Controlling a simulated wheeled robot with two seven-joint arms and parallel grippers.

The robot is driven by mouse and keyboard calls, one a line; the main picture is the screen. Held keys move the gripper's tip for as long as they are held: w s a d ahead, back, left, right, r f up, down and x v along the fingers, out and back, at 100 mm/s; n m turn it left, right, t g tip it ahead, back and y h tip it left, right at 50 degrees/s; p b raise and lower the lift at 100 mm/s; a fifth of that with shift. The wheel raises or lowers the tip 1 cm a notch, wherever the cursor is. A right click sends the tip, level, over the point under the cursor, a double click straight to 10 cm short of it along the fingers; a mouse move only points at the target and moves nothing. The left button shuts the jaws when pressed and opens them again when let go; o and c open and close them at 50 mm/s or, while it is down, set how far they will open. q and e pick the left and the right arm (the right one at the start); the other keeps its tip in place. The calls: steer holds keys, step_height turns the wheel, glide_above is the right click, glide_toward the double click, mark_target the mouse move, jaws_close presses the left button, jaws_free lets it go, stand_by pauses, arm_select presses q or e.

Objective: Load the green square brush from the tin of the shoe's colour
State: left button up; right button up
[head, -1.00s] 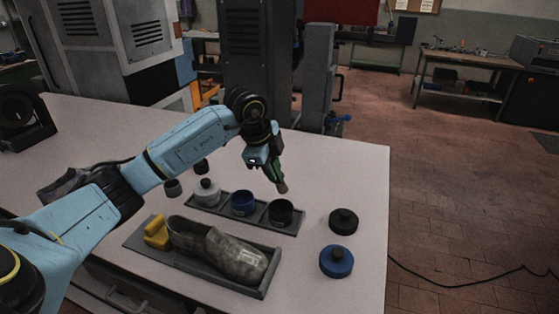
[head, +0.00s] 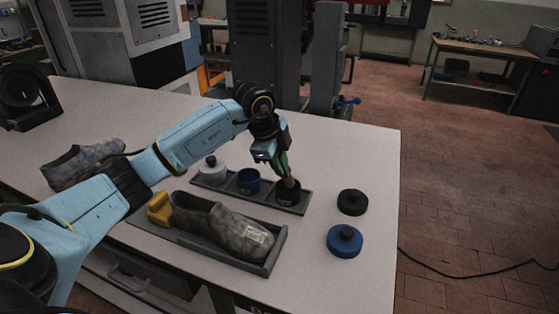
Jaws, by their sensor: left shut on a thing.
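My left gripper (head: 274,158) is shut on the green brush (head: 284,166), which points down. The brush's lower end is at the mouth of the black tin (head: 289,198) and appears to be inside it; its tip is hidden. The open blue tin (head: 248,183) and a white tin (head: 211,172) with its lid on stand beside it in the same grey rack (head: 268,198). A mottled grey shoe (head: 225,228) lies in a grey tray (head: 276,252) in front. My right gripper is not in view.
A black lid (head: 352,202) and a blue lid (head: 345,241) lie on the white table (head: 362,160) to the right. A yellow block (head: 160,208) sits at the shoe's heel. Another shoe (head: 80,164) stands at the left behind my arm. The table's right side is mostly clear.

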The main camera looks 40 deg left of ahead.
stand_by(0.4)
arm_select(q)
steer(key=shift+f+b, duration=0.3)
steer(key=shift+f, duration=0.2)
stand_by(0.4)
steer(key=shift+f, duration=0.1)
stand_by(0.9)
steer(key=shift+r+p, duration=2.95)
steer(key=shift+r, duration=0.65)
